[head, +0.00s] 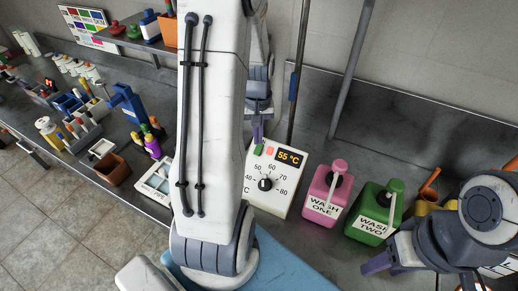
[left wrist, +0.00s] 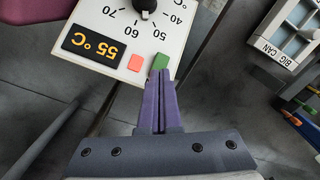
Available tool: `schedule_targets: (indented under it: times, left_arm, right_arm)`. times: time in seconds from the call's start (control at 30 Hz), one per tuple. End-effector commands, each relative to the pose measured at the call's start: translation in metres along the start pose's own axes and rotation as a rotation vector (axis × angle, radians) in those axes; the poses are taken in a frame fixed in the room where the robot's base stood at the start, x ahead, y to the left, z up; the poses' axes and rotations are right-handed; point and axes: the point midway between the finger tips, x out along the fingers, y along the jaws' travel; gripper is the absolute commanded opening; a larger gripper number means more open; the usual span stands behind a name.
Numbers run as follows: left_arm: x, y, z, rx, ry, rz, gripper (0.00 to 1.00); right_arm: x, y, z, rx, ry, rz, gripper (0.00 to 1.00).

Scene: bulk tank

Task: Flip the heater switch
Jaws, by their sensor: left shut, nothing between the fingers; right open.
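The heater (head: 274,178) is a white box with a black dial marked 40 to 80 and a display reading 55 °C. On its far top edge sit a green, switch-like piece (head: 257,149) and a flat orange-red piece (head: 270,148). In the left wrist view the green piece (left wrist: 160,62) is right at the fingertips of my left gripper (left wrist: 162,80), which is shut and empty. I cannot tell whether they touch. In the head view my left gripper (head: 257,134) points down behind the heater's edge. My right gripper (head: 385,264) is open at the lower right, partly hidden.
A pink WASH ONE bottle (head: 325,192) and a green WASH TWO bottle (head: 374,212) stand right of the heater. A vertical pole (head: 297,75) rises behind it. A white tray (head: 156,181) and a brown box (head: 113,169) lie to the left. My left arm hides the bench's middle.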

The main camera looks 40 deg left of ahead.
Motion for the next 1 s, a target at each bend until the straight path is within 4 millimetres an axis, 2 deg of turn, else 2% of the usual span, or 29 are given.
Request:
schedule_targets:
  times: [1.0]
  left_arm:
    - [0.016,0.0,0.0,0.0,-0.001,0.0,0.0]
  right_arm:
    - [0.011,0.001,0.001,0.0,0.0,0.0,0.5]
